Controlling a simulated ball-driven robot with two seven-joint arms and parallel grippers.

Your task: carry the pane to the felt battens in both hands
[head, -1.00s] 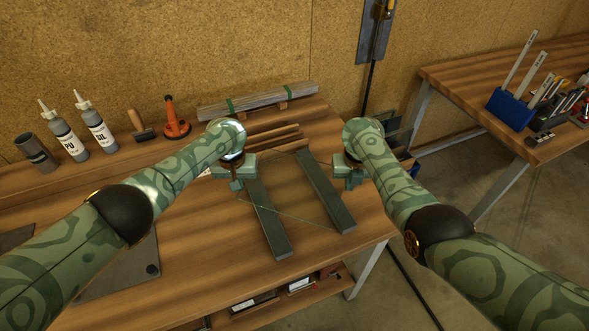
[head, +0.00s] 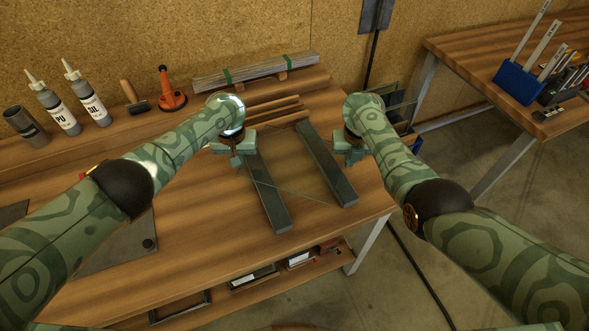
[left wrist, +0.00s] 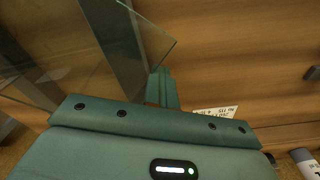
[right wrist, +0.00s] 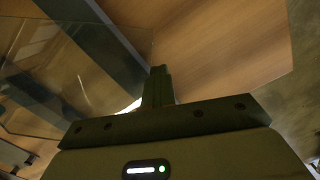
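The clear glass pane (head: 292,178) shows as faint edge lines between my two grippers, over two dark felt battens, the left one (head: 267,203) and the right one (head: 330,170), on the bench. My left gripper (head: 238,160) is at its left side and my right gripper (head: 349,160) at its right side. In the left wrist view the pane (left wrist: 60,45) runs to the closed fingers (left wrist: 163,72). In the right wrist view the pane (right wrist: 85,85) also meets the closed fingers (right wrist: 157,70). I cannot tell whether the pane touches the battens.
Two bottles (head: 90,98), a dark cylinder (head: 27,127), a brush-like tool (head: 133,98) and an orange tool (head: 170,92) stand along the back left. Tied strips (head: 255,72) lie at the back. A dark mat (head: 120,250) lies front left. Another bench (head: 480,60) stands right.

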